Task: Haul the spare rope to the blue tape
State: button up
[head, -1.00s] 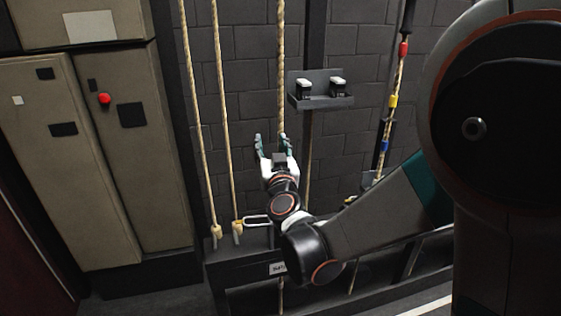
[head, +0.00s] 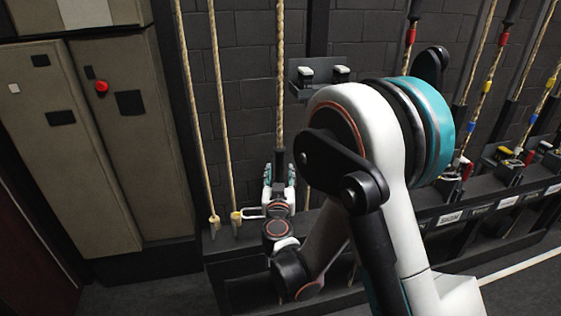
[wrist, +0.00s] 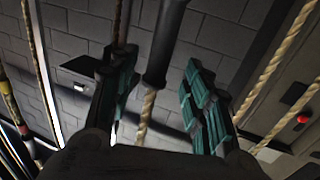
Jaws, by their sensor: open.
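A tan rope (head: 280,70) hangs straight down to my gripper (head: 279,173) in the head view; I cannot read a label to confirm it as the spare rope. A dark sleeve (wrist: 166,40) is on the rope in the wrist view, and tan rope (wrist: 146,115) shows below it, between my fingers. My gripper also shows in the wrist view (wrist: 158,80), open, with gaps beside the rope. Blue tape (head: 534,117) marks a rope at the far right in the head view. I see no blue tape on the rope at my gripper.
Two more tan ropes (head: 220,100) hang to the left, with a lock rail (head: 228,262) below. A small wall shelf (head: 306,90) is right of the rope. Cabinets (head: 60,150) stand left. Several taped ropes and labelled levers line the right. My arm hides the middle.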

aim_at(280, 163)
jog(key=w+b, duration=0.1)
jog(key=w, duration=0.6)
jog(key=shift+w+a, duration=0.1)
jog(key=shift+w, duration=0.25)
grip_shut()
